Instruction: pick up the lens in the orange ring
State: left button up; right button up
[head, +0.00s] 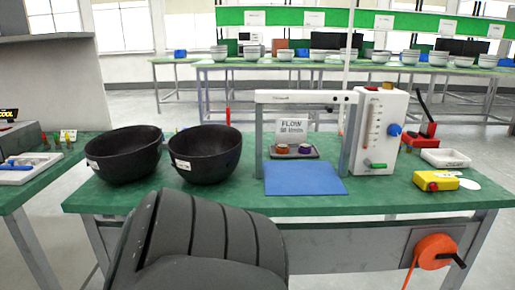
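Two small round lenses sit side by side on a small dark tray (292,155) under the white flow rig on the green table. The left one, the lens in the orange ring (282,149), looks orange-brown with a purplish top. The right one, a lens in a purple ring (305,149), is close beside it. Both are small in the head view, so fine detail is unclear. Neither of my grippers shows. A dark grey ribbed part of my own body fills the bottom centre-left.
A white frame (305,97) with a flow gauge box (376,130) stands around the tray. A blue mat (305,178) lies clear in front. Two black bowls (205,160) stand left. A yellow box (435,181) and white tray (446,158) lie right.

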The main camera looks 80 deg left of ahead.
aim_at(281, 149)
jog(key=u, duration=2.15)
jog(key=j+z, duration=0.1)
